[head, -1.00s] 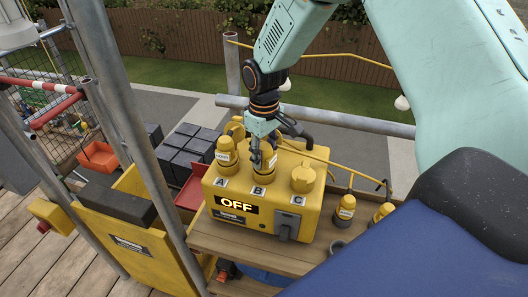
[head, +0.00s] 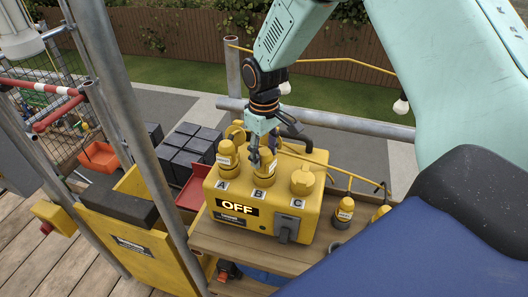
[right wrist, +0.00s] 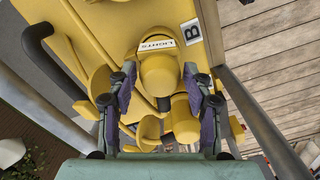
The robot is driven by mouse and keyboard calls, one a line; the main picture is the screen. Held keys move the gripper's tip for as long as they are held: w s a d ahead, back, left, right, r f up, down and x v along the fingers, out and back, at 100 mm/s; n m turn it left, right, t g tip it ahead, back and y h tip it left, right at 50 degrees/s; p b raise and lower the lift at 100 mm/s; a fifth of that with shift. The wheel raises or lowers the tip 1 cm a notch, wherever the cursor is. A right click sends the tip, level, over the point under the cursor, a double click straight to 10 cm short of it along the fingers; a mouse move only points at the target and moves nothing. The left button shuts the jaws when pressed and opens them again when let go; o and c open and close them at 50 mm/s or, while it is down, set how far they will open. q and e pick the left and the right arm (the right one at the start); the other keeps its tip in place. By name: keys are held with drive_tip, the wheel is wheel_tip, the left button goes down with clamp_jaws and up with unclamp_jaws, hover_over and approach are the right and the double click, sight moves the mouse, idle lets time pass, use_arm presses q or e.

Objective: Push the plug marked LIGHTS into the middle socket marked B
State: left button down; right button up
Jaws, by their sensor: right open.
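The yellow plug marked LIGHTS (head: 266,174) stands upright at the middle socket, behind the B label (head: 256,194) on the yellow socket box (head: 262,218). In the right wrist view the LIGHTS label on the plug (right wrist: 159,76) is readable beside the letter B (right wrist: 189,32). I cannot tell how deep the plug sits; its base and the socket are hidden. My right gripper (head: 261,158) is over the plug from above. In the right wrist view its fingers (right wrist: 158,85) are open, one on each side of the plug, with gaps visible. My left gripper is not in view.
Another yellow plug (head: 228,160) stands at A, and a yellow cap (head: 303,180) covers C. The box shows an OFF sign (head: 237,209) and a grey lever (head: 287,228). A loose yellow plug (head: 344,211) stands right of the box. A scaffold rail (head: 330,123) runs behind.

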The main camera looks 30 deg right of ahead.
drive_tip(key=shift+r+p, duration=0.35)
drive_tip(key=shift+r, duration=2.3)
drive_tip(key=shift+w+d+r, duration=0.2)
drive_tip(key=shift+w+r, duration=0.15)
drive_tip(key=shift+r, duration=0.4)
drive_tip(key=shift+w+d+r, duration=0.2)
drive_tip(key=shift+w+r, duration=0.15)
drive_tip(key=shift+r, duration=0.35)
drive_tip(key=shift+f, duration=0.15)
